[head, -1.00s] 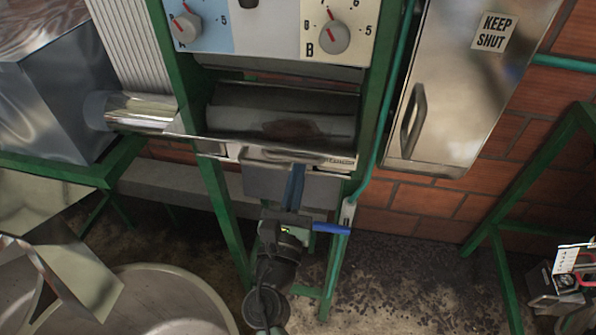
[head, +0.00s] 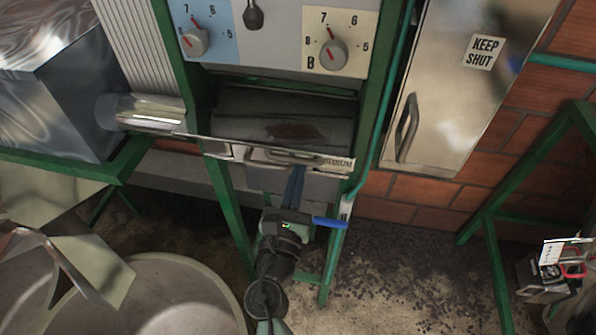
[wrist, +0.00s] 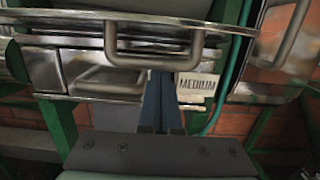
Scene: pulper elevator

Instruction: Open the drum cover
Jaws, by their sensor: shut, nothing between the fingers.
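The grey drum (head: 285,125) with a brown patch shows in an opening of the green-framed machine. A shiny metal panel (head: 235,150) lies along its lower front edge, with a bar handle (head: 288,157). Which part is the drum cover, I cannot tell for sure. In the wrist view a bar handle (wrist: 155,60) stands out from the metal edge, with a second handle (wrist: 105,80) lower left. My gripper (head: 298,170) is shut and empty, its dark blue fingers pointing up just below the handle. In the wrist view my fingertips (wrist: 160,78) appear just under the bar; contact is unclear.
Dial panels (head: 335,50) sit above the drum. A steel door (head: 435,90) marked KEEP SHUT hangs at right. Green legs (head: 335,260) flank my arm; a blue-handled lever (head: 330,222) is beside it. A large round tub (head: 180,290) stands lower left.

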